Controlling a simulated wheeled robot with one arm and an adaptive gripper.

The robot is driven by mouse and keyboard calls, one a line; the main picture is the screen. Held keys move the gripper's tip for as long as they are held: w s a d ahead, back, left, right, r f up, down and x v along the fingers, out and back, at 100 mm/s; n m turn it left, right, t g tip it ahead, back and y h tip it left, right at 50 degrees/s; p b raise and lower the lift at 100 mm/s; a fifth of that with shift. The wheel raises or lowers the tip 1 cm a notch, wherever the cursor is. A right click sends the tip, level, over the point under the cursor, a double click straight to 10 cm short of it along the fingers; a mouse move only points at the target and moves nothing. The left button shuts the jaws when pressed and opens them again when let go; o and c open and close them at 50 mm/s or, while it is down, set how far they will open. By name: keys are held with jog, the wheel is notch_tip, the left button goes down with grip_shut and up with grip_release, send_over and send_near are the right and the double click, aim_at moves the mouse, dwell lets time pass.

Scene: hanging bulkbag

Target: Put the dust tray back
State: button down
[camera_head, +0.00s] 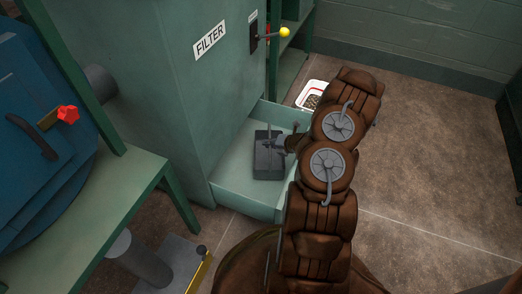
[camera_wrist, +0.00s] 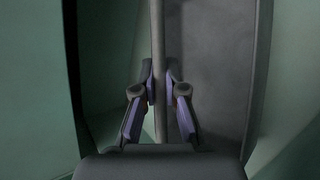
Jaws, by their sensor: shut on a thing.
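A dark grey box-like tray (camera_head: 266,163), which I take to be the dust tray, sits inside the pale green open drawer-like bay (camera_head: 232,188) at the foot of the filter cabinet (camera_head: 205,95). My gripper (camera_head: 279,141) reaches in from the right, at the tray's upper right part. In the wrist view my gripper (camera_wrist: 160,88) is shut on a thin grey bar (camera_wrist: 158,45), with one finger on each side. The tray's dark grey surface (camera_wrist: 218,65) shows beside and below the bar. My arm hides part of the bay's right side.
A white tray with a red rim (camera_head: 303,97) holding dark grains stands on the floor behind my arm. A lever with a yellow knob (camera_head: 284,32) juts from the cabinet. A green bench (camera_head: 110,200) and blue drum (camera_head: 35,125) stand left. Floor at right (camera_head: 425,170) is clear.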

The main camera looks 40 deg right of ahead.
jog(key=a+b, duration=0.1)
jog(key=a, duration=0.1)
jog(key=w+a+f+b, duration=0.1)
jog(key=shift+a+b, duration=0.25)
jog(key=shift+b, duration=0.1)
jog(key=c, duration=1.2)
grip_release()
jog(key=shift+c, duration=0.2)
jog(key=shift+r, duration=0.1)
jog(key=p+v, duration=0.5)
jog(key=v, duration=0.7)
